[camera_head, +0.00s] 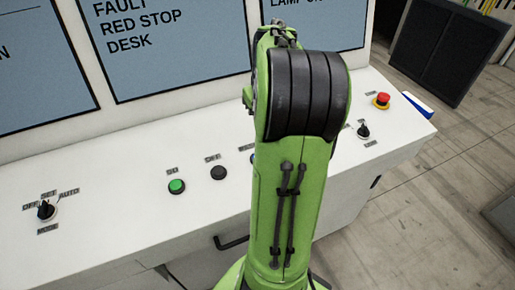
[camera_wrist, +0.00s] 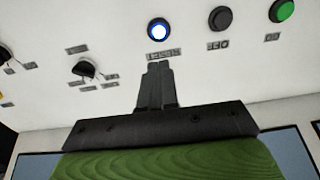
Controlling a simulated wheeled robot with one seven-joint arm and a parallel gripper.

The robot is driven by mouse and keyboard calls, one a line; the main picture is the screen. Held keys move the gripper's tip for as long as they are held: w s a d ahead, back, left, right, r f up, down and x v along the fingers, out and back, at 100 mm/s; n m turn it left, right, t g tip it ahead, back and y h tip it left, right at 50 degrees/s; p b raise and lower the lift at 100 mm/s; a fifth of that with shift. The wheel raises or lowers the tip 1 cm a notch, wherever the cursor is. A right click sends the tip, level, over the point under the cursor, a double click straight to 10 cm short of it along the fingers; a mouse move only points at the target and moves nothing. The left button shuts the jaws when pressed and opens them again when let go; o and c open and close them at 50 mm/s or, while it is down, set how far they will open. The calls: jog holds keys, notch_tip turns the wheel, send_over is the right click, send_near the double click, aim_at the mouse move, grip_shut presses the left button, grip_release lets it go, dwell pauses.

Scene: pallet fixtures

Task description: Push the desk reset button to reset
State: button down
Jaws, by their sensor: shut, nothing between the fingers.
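The reset button is a round blue button with a bright pale face (camera_wrist: 158,30) in the wrist view, on the white desk top, with a label plate under it that appears upside down. In the head view only a sliver of blue (camera_head: 252,158) shows beside my green arm. My gripper (camera_wrist: 158,66) is shut and empty in the wrist view. Its fingertips point at the button and appear just short of it, by the label; the height above the desk is hard to judge. In the head view my arm hides the gripper.
Beside it are a black button (camera_head: 218,172) and a green button (camera_head: 177,186). A mode selector (camera_head: 46,210) is at left; another knob (camera_head: 363,131) and a red stop button (camera_head: 382,100) are at right. Screens stand behind; one (camera_head: 165,45) reads "FAULT RED STOP DESK".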

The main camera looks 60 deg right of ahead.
jog(key=f, duration=0.4)
jog(key=w+f, duration=0.1)
jog(key=f, duration=0.4)
jog(key=d+f, duration=0.1)
jog(key=f, duration=0.4)
jog(key=shift+w+d, duration=0.1)
jog(key=shift+w, duration=0.15)
